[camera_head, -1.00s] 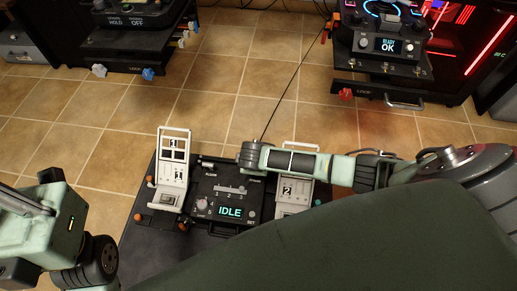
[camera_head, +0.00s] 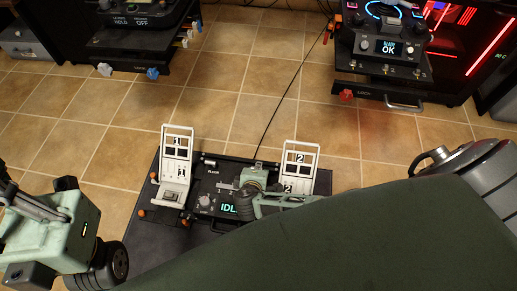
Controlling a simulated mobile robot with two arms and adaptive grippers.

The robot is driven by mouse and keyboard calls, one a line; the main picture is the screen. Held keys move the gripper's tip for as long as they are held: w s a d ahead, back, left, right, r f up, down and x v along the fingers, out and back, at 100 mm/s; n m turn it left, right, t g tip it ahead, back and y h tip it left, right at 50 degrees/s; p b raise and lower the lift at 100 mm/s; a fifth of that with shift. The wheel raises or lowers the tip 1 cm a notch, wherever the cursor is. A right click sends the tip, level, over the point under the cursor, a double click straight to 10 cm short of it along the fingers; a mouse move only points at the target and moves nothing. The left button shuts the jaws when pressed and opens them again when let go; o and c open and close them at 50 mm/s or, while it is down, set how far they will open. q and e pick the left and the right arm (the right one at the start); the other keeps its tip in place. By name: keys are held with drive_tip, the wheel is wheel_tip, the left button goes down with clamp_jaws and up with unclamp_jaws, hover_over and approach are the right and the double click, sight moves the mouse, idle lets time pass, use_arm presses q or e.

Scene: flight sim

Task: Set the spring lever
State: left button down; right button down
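A dark control panel (camera_head: 211,172) lies at the bottom middle, with an "IDLE" display (camera_head: 228,208) partly covered on its right. A round knob (camera_head: 204,201) sits left of the display. I cannot pick out the spring lever; the panel's right part is hidden behind my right arm. My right gripper (camera_head: 262,190) is over this right part, by the display. Its fingertips are not clear, and I cannot tell whether it touches anything. My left gripper (camera_head: 28,207) is at the left edge, away from the panel, and its opening is unclear.
White stands numbered 1 (camera_head: 176,165) and 2 (camera_head: 301,160) flank the panel. A dark console with an "OK" screen (camera_head: 389,47) stands at the back right, another console (camera_head: 140,22) at the back left. Tiled floor (camera_head: 235,95) lies open between. A thin cable crosses it.

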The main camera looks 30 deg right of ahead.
drive_tip(key=shift+s+a+f, duration=0.1)
drive_tip(key=shift+s+a, duration=0.05)
drive_tip(key=shift+a, duration=0.05)
drive_tip(key=c, duration=1.8)
unclamp_jaws()
drive_tip(key=shift+o, duration=0.3)
drive_tip(key=shift+d, duration=0.1)
drive_tip(key=v, duration=1.2)
